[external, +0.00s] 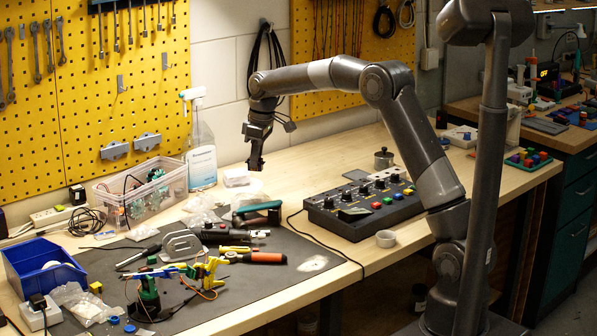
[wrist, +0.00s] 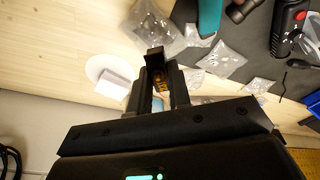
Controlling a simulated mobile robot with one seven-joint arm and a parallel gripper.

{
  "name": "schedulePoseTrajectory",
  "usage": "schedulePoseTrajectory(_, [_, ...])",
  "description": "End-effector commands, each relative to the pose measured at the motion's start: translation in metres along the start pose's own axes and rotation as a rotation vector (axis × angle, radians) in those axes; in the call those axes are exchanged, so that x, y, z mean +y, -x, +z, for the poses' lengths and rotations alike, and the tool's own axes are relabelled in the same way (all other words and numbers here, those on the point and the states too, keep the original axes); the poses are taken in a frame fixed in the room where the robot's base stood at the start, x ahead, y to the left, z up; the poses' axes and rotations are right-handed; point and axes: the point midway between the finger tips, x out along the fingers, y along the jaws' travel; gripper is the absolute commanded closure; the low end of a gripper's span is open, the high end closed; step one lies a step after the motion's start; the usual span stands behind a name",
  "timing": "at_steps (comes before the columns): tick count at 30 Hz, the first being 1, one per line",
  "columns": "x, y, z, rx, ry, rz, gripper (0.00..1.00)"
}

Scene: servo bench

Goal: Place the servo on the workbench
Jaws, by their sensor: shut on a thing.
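My gripper (external: 255,160) hangs above the wooden workbench (external: 332,150), pointing down, with the fingertips above the bench surface. In the wrist view my gripper (wrist: 166,84) is shut on a small dark thing with an orange-yellow patch, which looks like the servo (wrist: 155,62). The fingers hide part of it. In the external view I cannot tell the servo clearly from the dark fingers.
A black control box (external: 360,208) with knobs and buttons stands right of my gripper. A clear bin (external: 140,192), a spray bottle (external: 201,150) and a dark mat (external: 300,262) with tools and a small colourful robot arm lie left. Bare wood shows behind the control box.

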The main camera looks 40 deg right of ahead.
Motion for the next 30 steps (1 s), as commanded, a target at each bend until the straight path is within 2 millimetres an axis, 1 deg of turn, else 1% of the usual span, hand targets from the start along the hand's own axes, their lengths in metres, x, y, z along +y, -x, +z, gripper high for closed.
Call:
schedulePoseTrajectory(1, [0.025,0.003,0.02,-0.001,-0.055,0.008,1.0])
schedulePoseTrajectory(2, [0.037,0.005,0.031,-0.001,-0.085,0.013,1.0])
schedulePoseTrajectory(3, [0.054,0.007,0.046,-0.001,-0.124,0.018,1.0])
schedulePoseTrajectory(5, [0.077,0.01,0.069,-0.001,-0.186,0.027,1.0])
schedulePoseTrajectory(6, [0.092,0.013,0.085,0.0,-0.226,0.033,1.0])
schedulePoseTrajectory(8, [0.113,0.016,0.11,0.0,-0.286,0.042,1.0])
schedulePoseTrajectory(9, [0.126,0.018,0.127,0.0,-0.326,0.047,1.0])
schedulePoseTrajectory(11, [0.144,0.021,0.152,0.0,-0.384,0.054,1.0])
schedulePoseTrajectory(12, [0.154,0.024,0.168,0.001,-0.42,0.06,1.0])
schedulePoseTrajectory(15, [0.175,0.029,0.204,0.002,-0.498,0.071,1.0])
schedulePoseTrajectory(18, [0.189,0.032,0.231,0.002,-0.558,0.079,1.0])
schedulePoseTrajectory(21, [0.197,0.034,0.249,0.002,-0.594,0.084,1.0])
schedulePoseTrajectory(24, [0.2,0.033,0.254,0.002,-0.61,0.086,1.0])
schedulePoseTrajectory(26, [0.199,0.027,0.249,0.002,-0.612,0.086,1.0])
schedulePoseTrajectory(29, [0.195,0.013,0.232,0.001,-0.61,0.085,1.0])
schedulePoseTrajectory(30, [0.194,0.006,0.223,0.0,-0.61,0.085,1.0])
